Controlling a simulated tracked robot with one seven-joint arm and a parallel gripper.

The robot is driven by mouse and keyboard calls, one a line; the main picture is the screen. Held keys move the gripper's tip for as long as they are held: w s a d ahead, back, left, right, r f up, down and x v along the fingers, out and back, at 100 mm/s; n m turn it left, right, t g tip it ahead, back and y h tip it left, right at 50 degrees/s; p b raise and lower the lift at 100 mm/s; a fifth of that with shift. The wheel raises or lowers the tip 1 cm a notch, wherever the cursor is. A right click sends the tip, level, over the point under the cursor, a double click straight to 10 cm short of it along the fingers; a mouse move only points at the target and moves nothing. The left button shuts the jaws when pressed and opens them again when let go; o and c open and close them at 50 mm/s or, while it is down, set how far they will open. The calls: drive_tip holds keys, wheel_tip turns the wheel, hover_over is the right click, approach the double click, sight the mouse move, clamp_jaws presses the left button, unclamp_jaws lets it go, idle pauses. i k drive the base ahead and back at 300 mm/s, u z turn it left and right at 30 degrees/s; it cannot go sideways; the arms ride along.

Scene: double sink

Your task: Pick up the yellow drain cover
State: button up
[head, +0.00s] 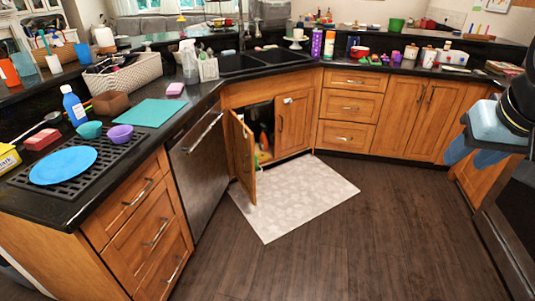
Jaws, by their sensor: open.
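I cannot make out a yellow drain cover in the head view. The black double sink (238,65) is set in the dark counter at the back, and the inside of its basins is too dark and small to read. A yellow box-like thing (8,158) with dark markings is cut by the left edge; it does not look like a drain cover. Small yellow and orange things (264,148) show dimly inside the open cabinet under the sink.
The cabinet door (243,158) under the sink stands open over a pale mat (292,195). The wooden floor (345,245) is clear. A blue plate (63,165) and bowls (90,130) sit on the left counter.

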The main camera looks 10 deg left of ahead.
sight(262, 156)
drive_tip(key=k, duration=1.1)
drive_tip(key=z, duration=0.25)
drive_tip(key=i, duration=1.1)
drive_tip(key=z, duration=0.25)
drive_tip(key=i, duration=3.25)
drive_tip(key=u, duration=0.7)
drive_tip(key=i, duration=1.05)
drive_tip(key=u, duration=0.5)
